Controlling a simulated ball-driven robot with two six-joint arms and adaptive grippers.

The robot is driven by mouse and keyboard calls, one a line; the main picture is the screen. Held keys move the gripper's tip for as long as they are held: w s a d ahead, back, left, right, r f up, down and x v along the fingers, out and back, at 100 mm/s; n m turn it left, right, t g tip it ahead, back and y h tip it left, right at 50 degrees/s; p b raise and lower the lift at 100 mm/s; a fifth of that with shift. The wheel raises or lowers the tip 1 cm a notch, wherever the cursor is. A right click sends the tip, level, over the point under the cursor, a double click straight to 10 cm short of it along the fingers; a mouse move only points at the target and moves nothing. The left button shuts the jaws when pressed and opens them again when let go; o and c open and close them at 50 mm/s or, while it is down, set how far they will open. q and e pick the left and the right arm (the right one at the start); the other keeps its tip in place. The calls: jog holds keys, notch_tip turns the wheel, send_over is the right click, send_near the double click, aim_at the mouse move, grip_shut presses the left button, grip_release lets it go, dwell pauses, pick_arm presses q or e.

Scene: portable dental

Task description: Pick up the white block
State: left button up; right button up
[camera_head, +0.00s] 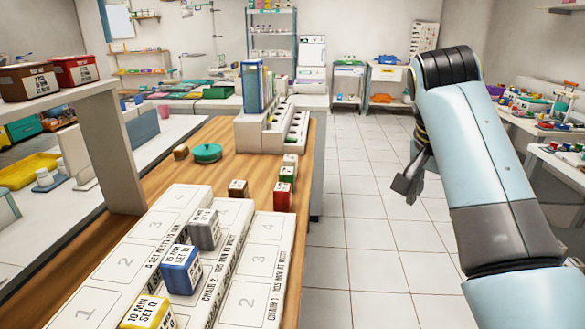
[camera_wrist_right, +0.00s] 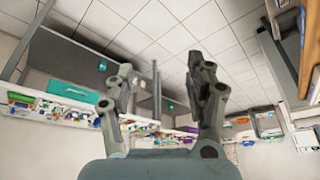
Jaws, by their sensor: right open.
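A small whitish block (camera_head: 290,160) stands on the wooden counter, at the far end of a short row. A green block (camera_head: 287,174) and a red block (camera_head: 283,196) stand just in front of it and hide part of it. My right gripper (camera_head: 408,187) hangs over the floor to the right of the counter, well apart from the blocks. In the right wrist view its two fingers (camera_wrist_right: 165,85) are spread with nothing between them. The whitish block does not show in the right wrist view. My left gripper is not in view.
Numbered white trays (camera_head: 125,262) lie on the counter (camera_head: 220,170). A yellow block (camera_head: 148,313), a blue block (camera_head: 181,270) and a grey block (camera_head: 204,229) sit on them. A brown block (camera_head: 238,188), a teal round lid (camera_head: 207,152) and a white rack (camera_head: 250,132) are nearby. Tiled floor is clear.

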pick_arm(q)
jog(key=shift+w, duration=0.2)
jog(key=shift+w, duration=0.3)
